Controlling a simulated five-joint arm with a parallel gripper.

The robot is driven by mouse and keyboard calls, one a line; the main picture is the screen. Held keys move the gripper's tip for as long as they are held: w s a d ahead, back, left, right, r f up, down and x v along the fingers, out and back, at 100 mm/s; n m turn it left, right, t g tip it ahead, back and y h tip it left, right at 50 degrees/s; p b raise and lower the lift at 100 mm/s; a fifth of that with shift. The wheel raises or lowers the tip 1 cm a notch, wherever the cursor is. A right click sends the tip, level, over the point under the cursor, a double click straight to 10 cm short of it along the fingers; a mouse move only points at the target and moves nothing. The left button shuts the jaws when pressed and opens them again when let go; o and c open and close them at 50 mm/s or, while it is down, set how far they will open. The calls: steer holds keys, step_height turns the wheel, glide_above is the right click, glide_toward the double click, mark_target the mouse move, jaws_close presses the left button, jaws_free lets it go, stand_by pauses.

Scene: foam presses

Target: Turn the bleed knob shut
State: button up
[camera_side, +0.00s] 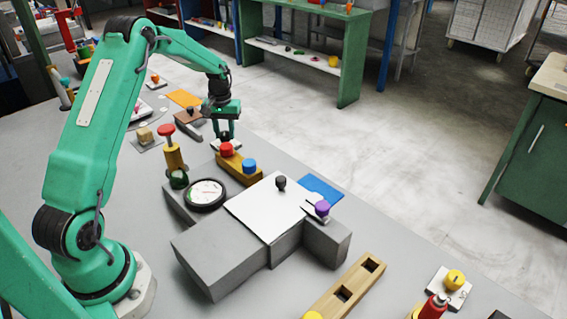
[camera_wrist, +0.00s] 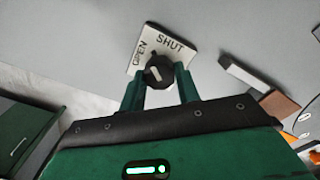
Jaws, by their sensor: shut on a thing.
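The bleed knob (camera_wrist: 162,76) is dark and round with a pale mark on its top. It stands on a pale plate (camera_wrist: 166,40) printed OPEN on the left and SHUT at the upper right. The mark slants, its upper end toward the OPEN side. My gripper (camera_wrist: 160,82) is shut on the knob, one green finger on each side. In the side view my gripper (camera_side: 225,135) points down behind the red button, over the far part of the bench; the knob is mostly hidden there.
A yellow block with a red button (camera_side: 227,149) and a blue button (camera_side: 249,165) stands close in front of my gripper. A dial gauge (camera_side: 206,192) and a grey press (camera_side: 215,262) lie nearer. A red-topped yellow post (camera_side: 173,155) stands to the left.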

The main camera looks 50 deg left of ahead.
mark_target(225, 133)
steer(key=m, duration=0.5)
steer(key=shift+m, duration=0.3)
steer(key=shift+r+m, duration=0.1)
steer(key=shift+m, duration=2.2)
steer(key=o, duration=1)
steer(key=shift+r, duration=3.8)
steer(key=shift+d+r, duration=0.15)
